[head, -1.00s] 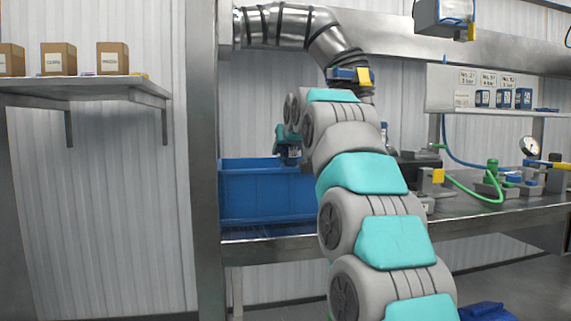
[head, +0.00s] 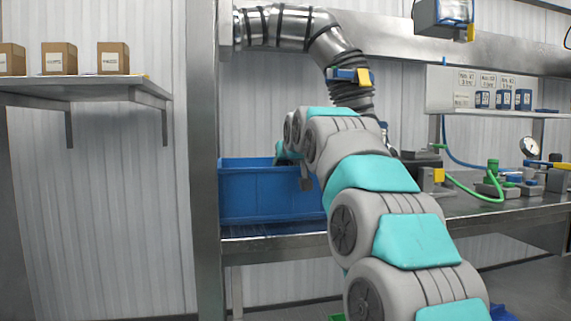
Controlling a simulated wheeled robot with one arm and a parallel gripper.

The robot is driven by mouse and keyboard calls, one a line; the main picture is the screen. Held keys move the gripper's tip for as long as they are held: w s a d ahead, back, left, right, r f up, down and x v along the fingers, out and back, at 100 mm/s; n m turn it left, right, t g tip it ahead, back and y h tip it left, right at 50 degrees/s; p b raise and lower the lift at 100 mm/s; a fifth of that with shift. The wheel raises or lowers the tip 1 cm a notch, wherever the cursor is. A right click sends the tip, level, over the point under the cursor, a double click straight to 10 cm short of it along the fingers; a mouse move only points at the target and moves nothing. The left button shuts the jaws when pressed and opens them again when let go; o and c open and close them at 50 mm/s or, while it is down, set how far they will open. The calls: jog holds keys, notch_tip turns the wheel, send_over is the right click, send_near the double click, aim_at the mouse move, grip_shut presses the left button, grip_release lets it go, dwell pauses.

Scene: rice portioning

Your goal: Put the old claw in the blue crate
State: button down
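The blue crate (head: 262,192) stands on the metal bench, left of my arm. Its front wall faces me and its inside is hidden. My arm reaches up from the lower right and bends over toward the crate. A small teal part of my wrist shows at the crate's upper rim, partly behind it. The fingers of my gripper are hidden behind the crate wall and my own arm. I cannot make out the old claw anywhere in this view.
The metal bench (head: 275,247) carries fittings with a green hose (head: 470,190) and a gauge (head: 529,146) at right. A ribbed duct (head: 345,65) hangs above my arm. A steel post (head: 203,190) stands left of the crate. Cardboard boxes (head: 113,59) sit on a left shelf (head: 85,90).

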jog(key=shift+f, duration=0.2)
jog(key=shift+c, duration=2)
grip_release()
jog(key=shift+r+p, duration=0.3)
jog(key=shift+r, duration=0.25)
jog(key=shift+s+r, duration=0.15)
jog(key=shift+s, duration=0.05)
jog(key=v, duration=1.1)
jog(key=shift+s, duration=0.25)
